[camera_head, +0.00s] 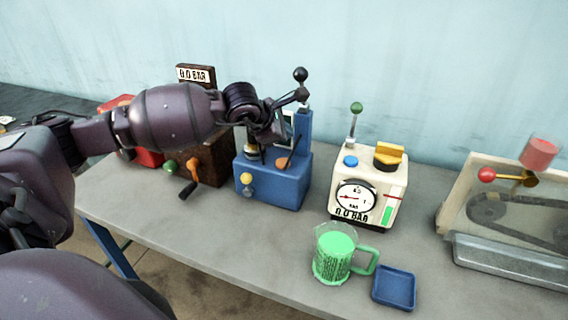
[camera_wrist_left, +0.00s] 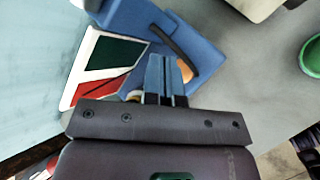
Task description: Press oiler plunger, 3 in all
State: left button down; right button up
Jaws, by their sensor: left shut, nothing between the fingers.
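A chain rig at the right edge has a red knob (camera_head: 487,175) on a brass body (camera_head: 515,180), under a cup of red liquid (camera_head: 540,150); I take this for the oiler and its plunger. My left gripper (camera_head: 280,136) is far to its left, over the blue machine (camera_head: 273,183). In the left wrist view, the fingers (camera_wrist_left: 167,62) are shut and empty, in front of the blue machine (camera_wrist_left: 187,38) and its orange part (camera_wrist_left: 184,68). I cannot tell whether they touch it. My right gripper is not in view.
A white gauge box (camera_head: 368,187) with a green-knobbed lever (camera_head: 356,108) stands between the blue machine and the rig. A jug of green liquid (camera_head: 335,257) and a blue tray (camera_head: 395,287) are near the front edge. A brown cranked machine (camera_head: 208,158) stands left.

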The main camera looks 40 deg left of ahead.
aim_at(284, 162)
pick_arm(q)
notch_tip(284, 162, down, 4)
jog(key=shift+r+b, duration=0.2)
jog(key=shift+b, duration=0.35)
jog(key=shift+f+b, duration=0.4)
jog(key=shift+f, duration=0.4)
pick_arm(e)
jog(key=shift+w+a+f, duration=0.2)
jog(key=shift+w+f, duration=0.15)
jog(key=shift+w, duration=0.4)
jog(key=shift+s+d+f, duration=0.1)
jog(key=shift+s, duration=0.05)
pick_arm(q)
jog(key=shift+f, duration=0.1)
jog(key=shift+f+b, duration=0.3)
jog(key=shift+f, duration=0.1)
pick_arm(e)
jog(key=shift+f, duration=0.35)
